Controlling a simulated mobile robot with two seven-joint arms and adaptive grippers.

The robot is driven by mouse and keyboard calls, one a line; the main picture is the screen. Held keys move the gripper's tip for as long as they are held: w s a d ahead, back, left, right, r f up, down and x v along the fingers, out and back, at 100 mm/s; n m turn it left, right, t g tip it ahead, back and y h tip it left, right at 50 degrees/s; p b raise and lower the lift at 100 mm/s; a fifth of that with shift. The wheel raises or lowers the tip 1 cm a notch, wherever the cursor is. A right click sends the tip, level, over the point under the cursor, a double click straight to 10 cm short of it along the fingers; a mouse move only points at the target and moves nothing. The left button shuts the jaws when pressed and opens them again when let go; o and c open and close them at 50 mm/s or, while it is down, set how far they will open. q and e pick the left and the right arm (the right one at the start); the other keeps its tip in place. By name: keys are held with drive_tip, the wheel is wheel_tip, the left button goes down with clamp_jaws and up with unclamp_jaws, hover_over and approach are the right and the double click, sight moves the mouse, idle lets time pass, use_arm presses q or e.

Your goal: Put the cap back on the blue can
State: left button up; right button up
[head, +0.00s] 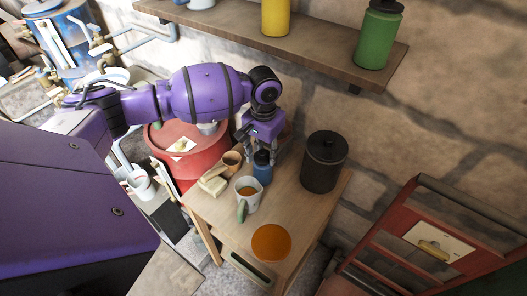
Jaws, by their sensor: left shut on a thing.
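The blue can (262,173) stands upright on the small wooden table, behind the white mug. My left gripper (263,146) points down directly over the can and is shut on a small dark thing that looks like the cap (262,157). The cap is at the can's top; I cannot tell whether it is seated or just above the opening. The fingers partly hide it. My right gripper is not in view.
On the table (206,213) are a white mug (247,203) of brown liquid, a tan cup (232,158), pale blocks (213,183), a black lidded canister (324,165) and an orange disc (271,243). A red barrel (178,163) stands left; a shelf (320,44) hangs above.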

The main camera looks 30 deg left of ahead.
use_arm(q)
drive_tip(key=shift+f, duration=0.35)
drive_tip(key=o, duration=0.9)
drive_tip(key=shift+r, duration=0.1)
